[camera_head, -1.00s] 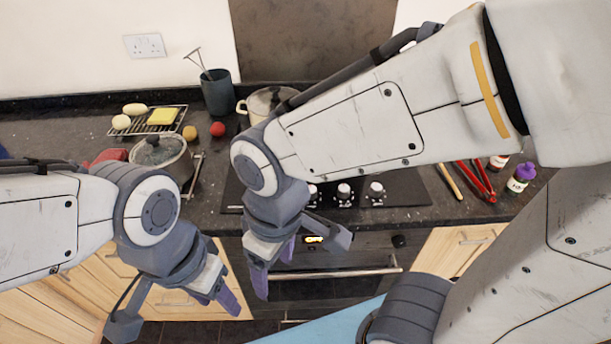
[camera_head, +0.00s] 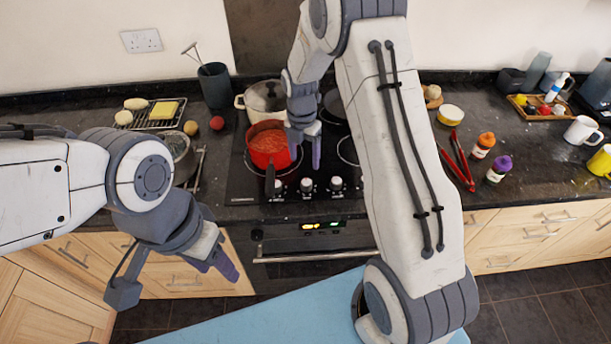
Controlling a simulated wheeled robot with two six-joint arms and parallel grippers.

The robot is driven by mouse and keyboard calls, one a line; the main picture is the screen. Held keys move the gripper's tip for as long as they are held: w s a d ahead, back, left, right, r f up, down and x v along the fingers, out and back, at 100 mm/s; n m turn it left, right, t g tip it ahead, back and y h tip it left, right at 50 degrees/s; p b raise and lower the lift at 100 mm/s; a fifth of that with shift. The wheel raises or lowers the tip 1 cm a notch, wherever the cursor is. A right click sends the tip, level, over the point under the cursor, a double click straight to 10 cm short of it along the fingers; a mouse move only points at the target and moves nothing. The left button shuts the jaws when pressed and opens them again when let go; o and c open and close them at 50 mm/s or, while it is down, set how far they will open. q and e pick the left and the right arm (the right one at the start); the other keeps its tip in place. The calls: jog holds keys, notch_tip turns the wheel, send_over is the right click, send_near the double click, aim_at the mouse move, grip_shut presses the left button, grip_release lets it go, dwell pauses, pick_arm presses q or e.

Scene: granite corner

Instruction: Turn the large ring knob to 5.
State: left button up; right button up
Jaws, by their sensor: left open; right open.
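A row of black-and-silver knobs sits at the front edge of the black hob (camera_head: 240,190): a left knob (camera_head: 275,187), a middle knob (camera_head: 306,185) and a right knob (camera_head: 336,184). Their markings are too small to read, and I cannot tell which one is the large ring knob. My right gripper (camera_head: 305,156) is open, pointing down above the hob behind the knob row, beside the red pot. It appears apart from the knobs. My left gripper (camera_head: 214,268) is open and empty in front of the counter, low and left of the oven.
The red pot (camera_head: 268,147) of red sauce has its dark handle pointing forward toward the left knob. A cream lidded pot (camera_head: 262,97) stands behind it. A grey pan (camera_head: 181,152) is at left.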

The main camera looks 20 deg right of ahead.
aim_at(306, 182)
jog(key=f+p, duration=0.1)
jog(key=f, duration=0.4)
jog(key=f+p, duration=0.1)
jog(key=f, duration=0.2)
jog(key=shift+s+d+f+p, duration=0.1)
jog(key=shift+s+f+p, duration=0.05)
jog(key=shift+s+p, duration=0.15)
jog(key=shift+f, duration=0.7)
grip_shut()
